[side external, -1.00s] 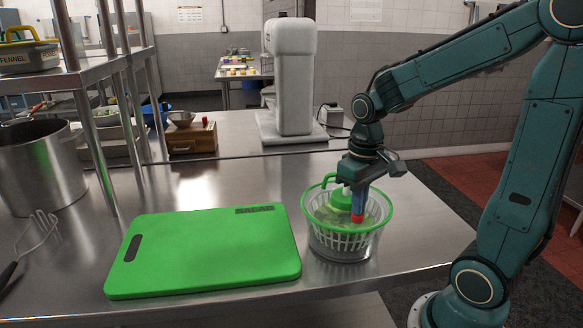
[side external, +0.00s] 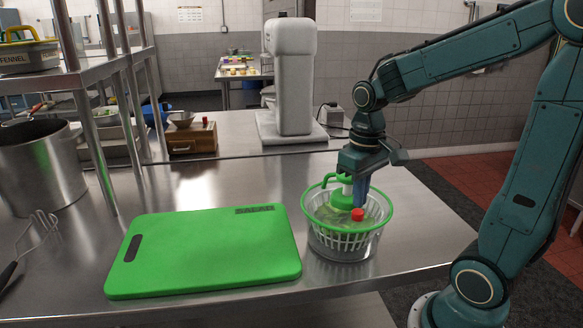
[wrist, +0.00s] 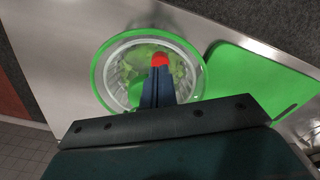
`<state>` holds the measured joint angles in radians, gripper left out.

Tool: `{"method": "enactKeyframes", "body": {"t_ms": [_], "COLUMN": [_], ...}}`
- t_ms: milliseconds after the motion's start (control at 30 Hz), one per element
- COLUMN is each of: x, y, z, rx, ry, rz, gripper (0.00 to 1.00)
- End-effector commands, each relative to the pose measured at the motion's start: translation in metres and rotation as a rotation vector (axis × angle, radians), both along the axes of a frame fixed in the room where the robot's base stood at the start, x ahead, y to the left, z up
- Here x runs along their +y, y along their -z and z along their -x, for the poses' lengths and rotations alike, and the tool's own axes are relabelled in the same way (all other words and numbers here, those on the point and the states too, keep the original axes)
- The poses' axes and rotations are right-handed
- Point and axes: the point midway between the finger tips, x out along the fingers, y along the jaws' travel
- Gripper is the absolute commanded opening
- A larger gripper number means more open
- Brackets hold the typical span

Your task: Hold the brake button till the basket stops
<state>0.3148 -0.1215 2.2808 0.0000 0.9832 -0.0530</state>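The salad spinner (side external: 313,230) stands on the steel table, right of the green board. It has a green rim, a clear bowl and a pale slotted basket (side external: 340,241) with green leaves inside. A green hub and handle (side external: 343,197) sit at its top. The red brake button (side external: 357,215) is below my gripper's tips, and it also shows in the wrist view (wrist: 160,59). My gripper (side external: 360,205) points down over the spinner, its blue fingers (wrist: 159,70) together and empty. The tips are very close to the button; contact is unclear. I cannot tell if the basket is turning.
A green cutting board (side external: 205,250) lies left of the spinner. A white mixer (side external: 290,80) stands behind. Table between board and mixer is clear.

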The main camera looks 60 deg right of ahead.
Motion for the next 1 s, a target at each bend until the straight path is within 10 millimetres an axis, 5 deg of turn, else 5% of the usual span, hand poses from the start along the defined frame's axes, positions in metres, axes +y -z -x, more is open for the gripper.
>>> {"method": "enactKeyframes", "body": {"t_ms": [533, 1000], "x": [0.0, 0.001], "y": [-0.045, -0.049], "z": [-0.001, 0.0], "rx": [-0.003, -0.005], "ry": [0.0, -0.002], "rz": [0.001, 0.001], "gripper": [0.0, 0.0]}}
